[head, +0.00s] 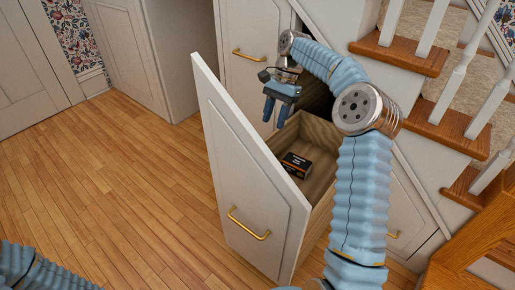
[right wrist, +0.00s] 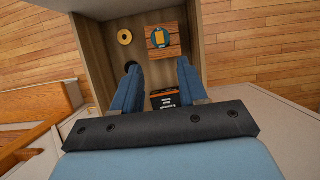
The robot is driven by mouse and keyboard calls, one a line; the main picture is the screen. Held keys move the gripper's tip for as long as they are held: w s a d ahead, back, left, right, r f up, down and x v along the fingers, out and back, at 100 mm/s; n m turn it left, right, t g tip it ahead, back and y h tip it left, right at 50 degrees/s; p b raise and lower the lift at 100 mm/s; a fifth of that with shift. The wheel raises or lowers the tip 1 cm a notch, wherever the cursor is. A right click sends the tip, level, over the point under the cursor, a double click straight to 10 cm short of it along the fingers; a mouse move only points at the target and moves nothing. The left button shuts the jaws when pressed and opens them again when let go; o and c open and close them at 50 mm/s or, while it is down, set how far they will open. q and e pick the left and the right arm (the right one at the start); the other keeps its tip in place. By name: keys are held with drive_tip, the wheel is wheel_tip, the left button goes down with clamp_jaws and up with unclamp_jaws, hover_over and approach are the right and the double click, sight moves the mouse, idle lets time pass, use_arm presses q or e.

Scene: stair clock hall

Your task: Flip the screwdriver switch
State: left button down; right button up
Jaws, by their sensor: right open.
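No screwdriver or plainly recognisable switch shows. The open drawer (head: 262,185) holds a small black box with orange edging (head: 296,166), its lettering too small to read surely; the box also shows in the right wrist view (right wrist: 163,100), partly hidden by my gripper. In that view a square wooden plate (right wrist: 175,52) with a blue disc and yellow mark lies farther along the drawer. My right gripper (head: 276,112) is open and empty above the drawer, fingers pointing down, apart from the box. It also shows in the right wrist view (right wrist: 158,70). My left gripper is out of view.
A yellow ring (right wrist: 124,36) is beside the wooden plate, and a dark round spot is partly behind a finger. A closed cabinet front (head: 255,75) stands behind the drawer. Stairs with white balusters (head: 470,85) rise at right. The wooden floor (head: 110,185) at left is clear.

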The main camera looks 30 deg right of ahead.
drive_tip(key=x, duration=1.2)
drive_tip(key=shift+a+f+b, duration=0.1)
drive_tip(key=shift+f+b, duration=0.1)
drive_tip(key=shift+b, duration=0.15)
drive_tip(key=shift+c, duration=0.4)
